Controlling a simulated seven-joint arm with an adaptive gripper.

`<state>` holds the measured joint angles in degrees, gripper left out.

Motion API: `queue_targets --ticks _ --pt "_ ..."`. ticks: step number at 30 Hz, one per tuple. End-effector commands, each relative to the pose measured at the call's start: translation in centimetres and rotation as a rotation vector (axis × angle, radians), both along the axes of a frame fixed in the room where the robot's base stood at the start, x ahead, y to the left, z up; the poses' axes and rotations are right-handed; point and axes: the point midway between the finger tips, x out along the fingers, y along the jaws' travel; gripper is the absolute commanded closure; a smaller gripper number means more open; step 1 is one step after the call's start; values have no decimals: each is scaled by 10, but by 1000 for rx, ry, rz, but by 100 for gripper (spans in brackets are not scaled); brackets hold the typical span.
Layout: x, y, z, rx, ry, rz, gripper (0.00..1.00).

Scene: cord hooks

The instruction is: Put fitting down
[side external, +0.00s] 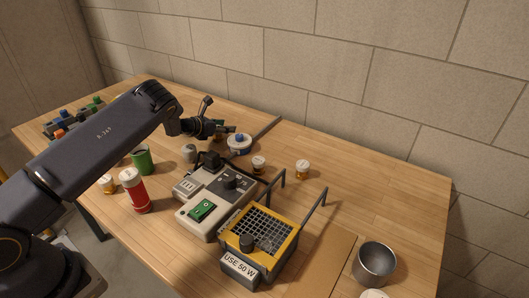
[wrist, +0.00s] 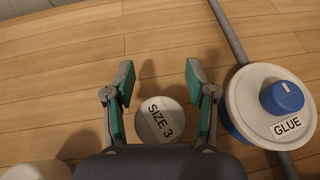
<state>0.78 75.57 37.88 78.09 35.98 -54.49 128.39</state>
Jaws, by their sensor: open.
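A round, pale grey piece labelled SIZE 3 (wrist: 160,120), which may be the fitting, shows between my fingers in the wrist view. Its lower edge is hidden by my gripper's body. My gripper (wrist: 158,75) is open, with a finger on each side of the piece and a visible gap to each. I cannot tell the height between the fingers and the piece. In the side external view my gripper (side external: 222,129) is low over the far part of the table, near the glue pot (side external: 239,144). A small grey round object (side external: 188,153) there may be the same piece.
The glue pot (wrist: 282,105) with a blue knob is close right of my fingers, by a dark strip (wrist: 228,32). A grey control box (side external: 215,198), a yellow grille unit (side external: 262,238), a green cup (side external: 142,160) and a red bottle (side external: 134,192) stand nearer. Bare table lies beyond my fingertips.

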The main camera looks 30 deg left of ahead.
Motion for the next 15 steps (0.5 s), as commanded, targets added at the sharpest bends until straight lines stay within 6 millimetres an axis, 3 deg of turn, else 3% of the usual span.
queue_targets --ticks 15 --pt "-90 13 42 -1 2 3 44"
